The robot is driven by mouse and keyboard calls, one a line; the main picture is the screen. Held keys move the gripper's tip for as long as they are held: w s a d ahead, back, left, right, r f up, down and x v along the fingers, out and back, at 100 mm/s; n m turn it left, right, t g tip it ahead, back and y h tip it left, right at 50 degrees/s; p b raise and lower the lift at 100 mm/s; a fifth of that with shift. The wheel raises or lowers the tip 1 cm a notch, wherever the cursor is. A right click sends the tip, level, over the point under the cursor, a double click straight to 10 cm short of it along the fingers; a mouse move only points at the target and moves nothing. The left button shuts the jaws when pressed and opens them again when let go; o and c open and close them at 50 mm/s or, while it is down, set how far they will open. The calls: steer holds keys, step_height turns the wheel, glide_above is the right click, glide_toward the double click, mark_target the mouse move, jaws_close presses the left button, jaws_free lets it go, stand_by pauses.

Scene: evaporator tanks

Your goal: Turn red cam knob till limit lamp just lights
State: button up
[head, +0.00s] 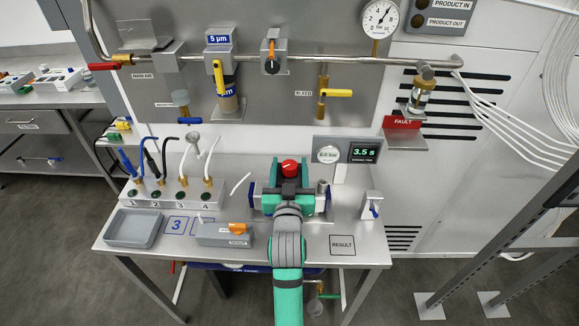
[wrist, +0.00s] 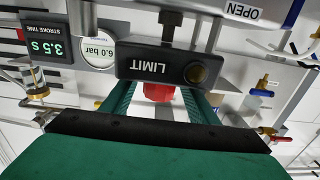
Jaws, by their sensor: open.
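The red cam knob (head: 289,168) shows just beyond my gripper in the head view. In the wrist view the red knob (wrist: 158,92) is seen between the two green fingers of my gripper (wrist: 158,98), partly hidden by the black LIMIT box. The fingers are open, one on each side of the knob; I cannot tell whether they touch it. The LIMIT box (wrist: 150,67) appears upside down in the wrist view. In the head view my gripper (head: 289,187) covers most of the apparatus around the knob.
A stroke time display (head: 364,153) reads 3.5 s, beside a 6.0 bar gauge (head: 328,155). A grey tray (head: 133,243) and a numbered block with hoses (head: 150,198) stand left on the bench. A blue-lever fitting (head: 372,204) stands right. The RESULT square (head: 342,245) is clear.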

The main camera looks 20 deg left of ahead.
steer(key=shift+w, duration=0.1)
steer(key=c, duration=1)
steer(key=shift+c, duration=0.2)
